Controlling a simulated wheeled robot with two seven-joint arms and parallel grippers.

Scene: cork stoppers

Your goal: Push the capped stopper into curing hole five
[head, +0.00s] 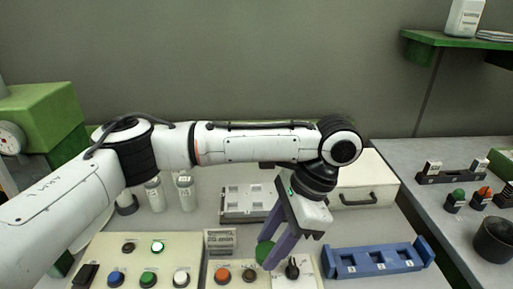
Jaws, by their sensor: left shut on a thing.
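My left gripper (272,248) reaches down from the white arm with two purple fingers over the front control panels. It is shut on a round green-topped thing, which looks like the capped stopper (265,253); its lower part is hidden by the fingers. A blue rack (338,266) with several square openings and small white labels stands to the right of the gripper, apart from it. The label numbers are too small to read, so I cannot tell which is hole five. My right gripper does not show.
Button panels (196,248) and a black knob (292,268) lie close around the gripper. A grey fixture (240,214) and a white case with a handle (372,178) stand behind. Stoppers with green (459,194) and orange (485,191) tops stand on the right table near a black cup (494,240).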

